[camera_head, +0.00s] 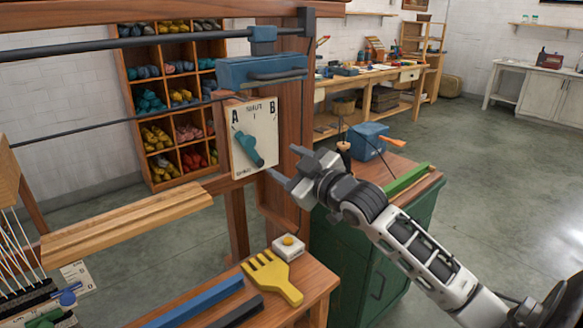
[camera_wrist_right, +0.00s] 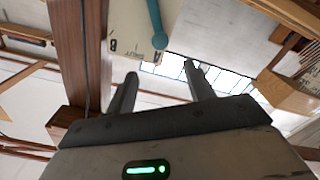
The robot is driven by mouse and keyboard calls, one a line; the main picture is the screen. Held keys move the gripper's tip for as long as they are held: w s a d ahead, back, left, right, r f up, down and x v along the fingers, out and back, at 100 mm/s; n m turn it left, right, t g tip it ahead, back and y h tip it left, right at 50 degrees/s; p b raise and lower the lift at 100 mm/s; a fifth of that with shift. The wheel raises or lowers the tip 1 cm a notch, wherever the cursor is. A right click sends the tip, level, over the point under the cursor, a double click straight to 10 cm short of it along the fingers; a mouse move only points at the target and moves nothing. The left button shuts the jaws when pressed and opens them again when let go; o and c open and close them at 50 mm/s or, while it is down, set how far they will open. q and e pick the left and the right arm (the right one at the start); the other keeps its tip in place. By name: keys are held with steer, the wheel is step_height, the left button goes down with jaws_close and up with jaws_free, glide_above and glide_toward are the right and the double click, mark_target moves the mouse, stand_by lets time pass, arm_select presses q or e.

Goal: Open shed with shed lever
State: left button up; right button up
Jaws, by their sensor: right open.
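The shed lever (camera_head: 248,149) is a teal handle on a cream plate (camera_head: 265,122) marked A and B, fixed to the wooden loom post. In the head view its handle slants from upper left down to lower right. My right gripper (camera_head: 286,164) is open and empty just right of the plate, fingers pointing at it. My left gripper is not in view.
A blue block (camera_head: 262,69) with a dark bar sits above the plate. A green cabinet (camera_head: 350,245) stands behind my right arm. Loom beams lie left.

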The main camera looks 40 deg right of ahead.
steer(key=shift+s, duration=0.5)
steer(key=s+a+f+m+g, duration=0.1)
steer(key=s+a+f, duration=0.25)
steer(key=f, duration=0.35)
steer(key=s+a+f+g+y, duration=0.1)
steer(key=s+a+f+g, duration=0.2)
steer(key=f, duration=0.4)
steer(key=s+a+f+m, duration=0.1)
steer(key=s+a+f, duration=0.25)
steer(key=f, duration=0.35)
steer(key=s+a+f+m+g+y, duration=0.1)
steer(key=s+a+f+m+g, duration=0.1)
steer(key=s+a+f, duration=0.7)
steer(key=s+a+g, duration=0.1)
steer(key=s+a, duration=0.1)
steer(key=s, duration=0.1)
steer(key=shift+s+a+f+g, duration=0.25)
steer(key=shift+a+f+g, duration=0.05)
steer(key=shift+a+f, duration=0.1)
